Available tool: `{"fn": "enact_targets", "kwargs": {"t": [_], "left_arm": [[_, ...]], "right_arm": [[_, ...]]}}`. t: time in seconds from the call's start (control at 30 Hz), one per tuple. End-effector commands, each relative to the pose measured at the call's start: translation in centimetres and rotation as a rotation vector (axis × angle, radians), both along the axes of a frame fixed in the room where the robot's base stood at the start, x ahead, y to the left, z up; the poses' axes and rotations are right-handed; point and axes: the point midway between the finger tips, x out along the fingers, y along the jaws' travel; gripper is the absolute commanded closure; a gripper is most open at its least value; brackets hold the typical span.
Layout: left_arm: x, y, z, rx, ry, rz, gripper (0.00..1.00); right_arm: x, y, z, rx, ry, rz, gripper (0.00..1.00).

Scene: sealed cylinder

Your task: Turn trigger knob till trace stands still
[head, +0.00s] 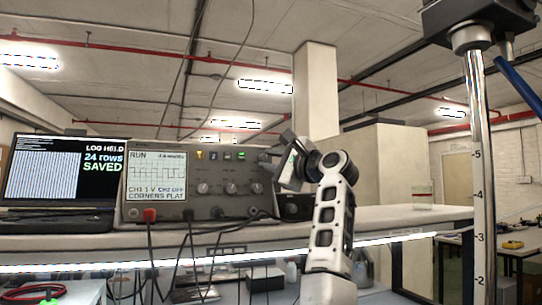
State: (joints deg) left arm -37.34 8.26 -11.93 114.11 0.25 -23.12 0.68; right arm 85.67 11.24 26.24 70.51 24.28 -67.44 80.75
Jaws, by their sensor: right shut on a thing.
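The oscilloscope (190,212) stands on the bench shelf, left of centre. Its lit screen (157,172) reads RUN at the top, shows a square-wave trace, and reads CH1 1 V, CH2 OFF and CORNERS FLAT below. One frame does not tell whether the trace drifts. A row of knobs (230,188) sits right of the screen. My right gripper (270,158) reaches the upper right of the front panel and is shut on what seems to be the trigger knob, mostly hidden by the fingers. My left gripper is not in view.
A laptop (55,172) left of the scope reads LOG HELD, 24 rows SAVED. A red plug (149,214) and dark leads hang from the scope's front over the shelf edge. A metal column with a scale (479,180) stands at right. The shelf (385,219) right of my arm is mostly clear.

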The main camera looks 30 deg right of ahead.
Motion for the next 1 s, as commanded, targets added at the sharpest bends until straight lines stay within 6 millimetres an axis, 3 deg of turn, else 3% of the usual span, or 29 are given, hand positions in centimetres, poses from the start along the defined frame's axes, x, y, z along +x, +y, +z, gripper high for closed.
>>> {"fn": "enact_targets", "kwargs": {"t": [0.4,1.0], "left_arm": [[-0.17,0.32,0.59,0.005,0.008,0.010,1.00],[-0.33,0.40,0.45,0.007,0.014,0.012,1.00]], "right_arm": [[0.00,-0.13,0.24,-0.212,0.053,-0.001,1.00],[0.01,-0.09,0.17,-0.250,0.062,-0.001,1.00]]}}
